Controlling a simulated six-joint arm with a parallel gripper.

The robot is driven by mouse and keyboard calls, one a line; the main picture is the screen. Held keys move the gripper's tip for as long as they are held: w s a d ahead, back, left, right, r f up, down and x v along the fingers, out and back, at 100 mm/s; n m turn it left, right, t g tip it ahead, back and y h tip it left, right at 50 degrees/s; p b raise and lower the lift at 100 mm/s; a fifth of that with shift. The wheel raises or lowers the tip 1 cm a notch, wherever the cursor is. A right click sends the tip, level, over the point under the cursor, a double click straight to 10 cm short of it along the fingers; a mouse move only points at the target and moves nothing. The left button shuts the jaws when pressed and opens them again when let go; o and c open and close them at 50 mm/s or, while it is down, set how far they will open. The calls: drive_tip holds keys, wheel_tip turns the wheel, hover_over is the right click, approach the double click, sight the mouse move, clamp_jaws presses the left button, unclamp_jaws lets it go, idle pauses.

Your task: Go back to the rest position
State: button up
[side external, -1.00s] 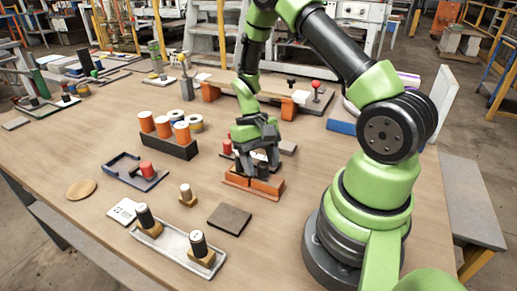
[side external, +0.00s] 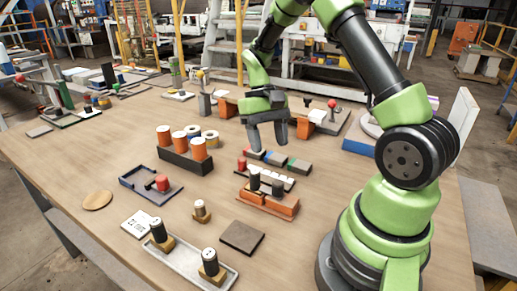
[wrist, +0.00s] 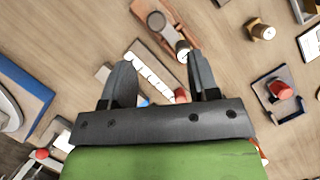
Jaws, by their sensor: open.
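A white strip with several sections (wrist: 150,72) lies below, between the fingers.
A row of coloured blocks (side external: 275,158) lies below my gripper. A black rack of orange cylinders (side external: 181,157) stands to the left. A dark square plate (side external: 242,237) and a pale tray with cylinders (side external: 185,262) lie in front. An orange-legged bridge (side external: 304,128) stands behind.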

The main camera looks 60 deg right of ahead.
drive_tip(key=s+a+r+n+t+h, duration=0.1)
drive_tip(key=a+r+t, duration=0.15)
drive_tip(key=r, duration=0.35)
drive_tip(key=s+a+r+t, duration=0.1)
drive_tip(key=a+r+t, duration=0.1)
drive_tip(key=a+r, duration=0.25)
drive_tip(key=s+a+r+n+t, duration=0.1)
drive_tip(key=s+a+r+t, duration=0.5)
drive_tip(key=s, duration=0.3)
drive_tip(key=shift+s+r+n+y, duration=0.2)
drive_tip(key=shift+r+n+y, duration=0.1)
drive_tip(key=shift+n, duration=0.1)
drive_tip(key=shift+a, duration=0.1)
